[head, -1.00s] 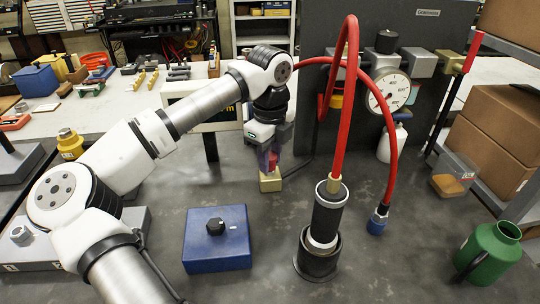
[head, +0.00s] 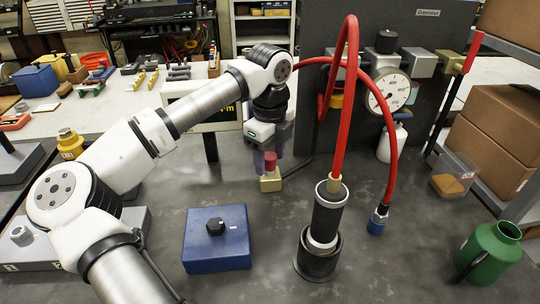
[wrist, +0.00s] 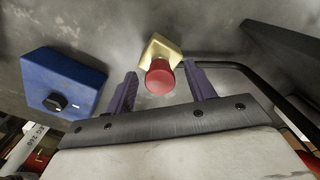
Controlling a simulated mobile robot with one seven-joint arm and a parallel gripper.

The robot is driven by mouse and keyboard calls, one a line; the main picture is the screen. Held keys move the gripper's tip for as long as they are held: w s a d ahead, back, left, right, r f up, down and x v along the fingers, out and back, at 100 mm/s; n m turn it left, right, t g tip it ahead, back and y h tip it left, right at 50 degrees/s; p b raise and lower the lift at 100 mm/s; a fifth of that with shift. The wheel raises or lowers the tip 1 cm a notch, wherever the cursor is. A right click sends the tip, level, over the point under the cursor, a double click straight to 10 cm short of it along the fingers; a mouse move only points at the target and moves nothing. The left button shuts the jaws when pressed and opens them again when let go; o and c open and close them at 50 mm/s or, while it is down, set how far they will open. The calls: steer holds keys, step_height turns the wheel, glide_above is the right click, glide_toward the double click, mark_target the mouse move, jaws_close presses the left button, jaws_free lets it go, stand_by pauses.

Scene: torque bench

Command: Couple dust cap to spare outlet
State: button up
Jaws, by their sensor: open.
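A red round cap (head: 271,160), which looks like the dust cap, sits on a small brass-coloured block (head: 270,183) on the bench. In the wrist view the cap (wrist: 160,77) and the block (wrist: 162,47) lie between and beyond the finger ends. My gripper (head: 270,150) is open above the cap, with purple fingers spread to either side and a gap on both sides. Which fitting is the spare outlet I cannot tell; a grey manifold (head: 421,63) with a brass end block (head: 450,63) is mounted on the dark panel at the back right.
A blue box with a black knob (head: 230,250) stands left of the cap. A red hose (head: 341,120) arches from a black cylinder (head: 327,215), its blue end fitting (head: 377,224) hanging low. A green jug (head: 489,252) and a clear bin (head: 453,176) are at right.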

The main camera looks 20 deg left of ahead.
mark_target(270, 156)
step_height(270, 156, up, 14)
steer(key=b, duration=0.1)
steer(key=shift+f, duration=0.15)
stand_by(0.3)
